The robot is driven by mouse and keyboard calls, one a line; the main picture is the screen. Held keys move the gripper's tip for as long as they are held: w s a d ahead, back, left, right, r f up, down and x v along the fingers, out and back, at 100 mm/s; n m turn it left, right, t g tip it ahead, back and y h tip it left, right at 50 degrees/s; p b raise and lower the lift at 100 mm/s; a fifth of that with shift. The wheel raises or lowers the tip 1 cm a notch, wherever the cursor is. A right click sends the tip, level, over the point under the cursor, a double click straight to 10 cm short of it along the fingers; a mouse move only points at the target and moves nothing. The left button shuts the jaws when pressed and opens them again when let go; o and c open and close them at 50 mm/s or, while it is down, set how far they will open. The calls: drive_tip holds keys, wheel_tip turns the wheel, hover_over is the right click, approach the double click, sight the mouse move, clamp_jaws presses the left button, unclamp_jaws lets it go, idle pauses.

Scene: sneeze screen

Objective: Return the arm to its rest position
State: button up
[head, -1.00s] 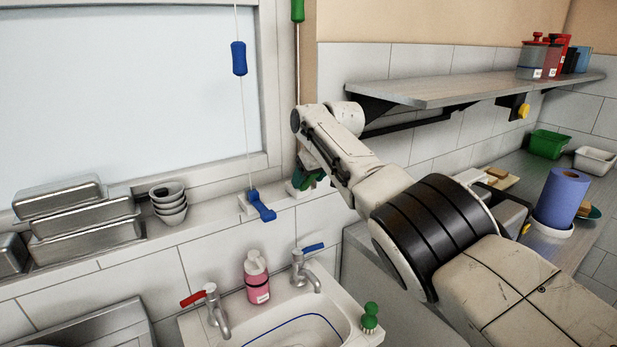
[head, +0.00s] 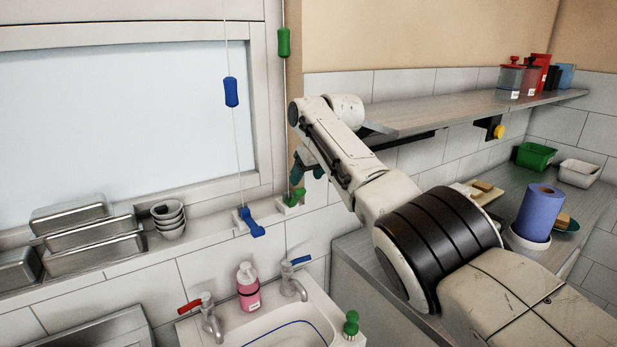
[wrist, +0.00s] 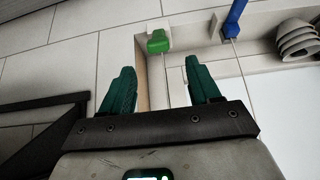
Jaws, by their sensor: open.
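My arm reaches from the lower right of the head view up to the wall by the window, with its wrist bent down. My gripper (head: 306,173) is open, with dark green fingers, partly hidden behind my arm. It hangs just above and right of a green cleat (head: 292,199) on the window ledge. In the wrist view the two fingers (wrist: 158,75) stand wide apart with nothing between them. The green cleat (wrist: 159,41) shows beyond their tips, apart from them, with a thin cord running from it.
A blue cleat (head: 249,222) sits left of the green one. A blue pull (head: 231,92) and a green pull (head: 284,42) hang on cords. A shelf (head: 430,112) is behind my forearm. Below are a sink (head: 325,305), a soap bottle (head: 248,288) and a paper roll (head: 541,212).

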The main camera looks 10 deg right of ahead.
drive_tip(key=s+a+f+g+b, duration=0.15)
drive_tip(key=s+f, duration=0.45)
drive_tip(key=f, duration=0.7)
drive_tip(key=s+a+f+g+b, duration=0.15)
drive_tip(key=s+f, duration=0.45)
drive_tip(key=f, duration=0.7)
drive_tip(key=shift+m, duration=0.3)
drive_tip(key=s+f, duration=0.5)
drive_tip(key=s, duration=0.1)
drive_tip(key=s+f, duration=0.3)
drive_tip(key=s, duration=0.1)
drive_tip(key=shift+d+f, duration=0.25)
drive_tip(key=shift+f, duration=0.1)
drive_tip(key=s+d+f+m, duration=0.1)
drive_tip(key=s+d+f, duration=0.15)
drive_tip(key=s, duration=0.45)
drive_tip(key=s+d+f+g+b, duration=0.1)
drive_tip(key=s+f, duration=0.2)
drive_tip(key=s, duration=0.4)
drive_tip(key=s+d+f+m, duration=0.1)
drive_tip(key=s+d+f, duration=0.1)
drive_tip(key=s, duration=0.4)
drive_tip(key=s+d+r+m+h, duration=0.1)
drive_tip(key=s+d, duration=0.2)
drive_tip(key=s, duration=0.7)
drive_tip(key=s+d+g+h+b, duration=0.1)
drive_tip(key=s+d, duration=0.2)
drive_tip(key=s, duration=0.7)
drive_tip(key=shift+d+r+m, duration=0.2)
drive_tip(key=shift+r+m, duration=0.2)
